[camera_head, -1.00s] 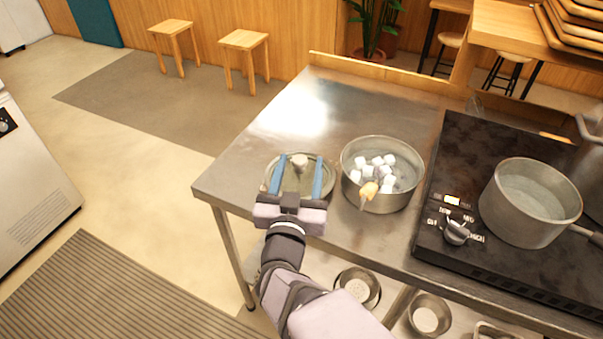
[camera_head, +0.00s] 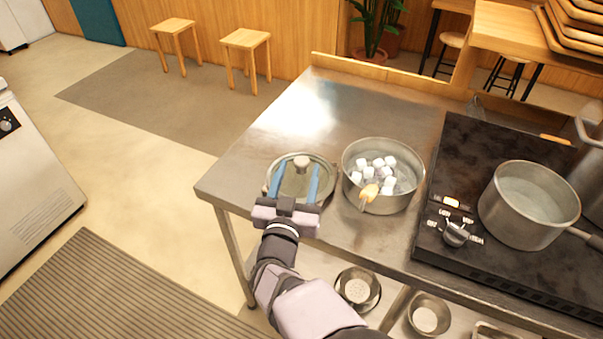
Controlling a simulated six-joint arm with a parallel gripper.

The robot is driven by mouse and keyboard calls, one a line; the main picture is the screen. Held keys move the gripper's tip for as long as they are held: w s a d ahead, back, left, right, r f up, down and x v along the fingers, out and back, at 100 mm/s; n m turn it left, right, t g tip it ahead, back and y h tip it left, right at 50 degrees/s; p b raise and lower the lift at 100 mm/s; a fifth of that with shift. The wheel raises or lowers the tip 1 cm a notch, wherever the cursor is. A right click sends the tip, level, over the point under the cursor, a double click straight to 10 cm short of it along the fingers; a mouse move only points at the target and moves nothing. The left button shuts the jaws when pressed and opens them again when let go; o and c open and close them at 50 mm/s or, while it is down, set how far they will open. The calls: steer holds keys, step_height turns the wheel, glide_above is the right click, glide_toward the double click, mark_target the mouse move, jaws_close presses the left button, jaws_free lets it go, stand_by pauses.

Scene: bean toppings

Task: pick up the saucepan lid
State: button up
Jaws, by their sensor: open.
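The saucepan lid (camera_head: 325,173) is a round metallic disc with a knob (camera_head: 302,163) at its centre. It lies on the steel counter near the front left edge. My gripper (camera_head: 296,182) is open, with its two blue fingers reaching over the lid. The fingertips lie on either side and just short of the knob in the picture. I cannot tell their height above the lid.
A metal pan (camera_head: 347,188) with white cubes and a wooden-handled tool stands right of the lid. A black stove (camera_head: 480,150) with a saucepan (camera_head: 530,225) is further right. The counter (camera_head: 345,110) behind the lid is clear. Bowls (camera_head: 357,288) sit on the lower shelf.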

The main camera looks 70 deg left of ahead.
mark_target(300, 167)
steer(key=shift+p+x, duration=0.4)
steer(key=shift+x, duration=1.75)
jaws_close()
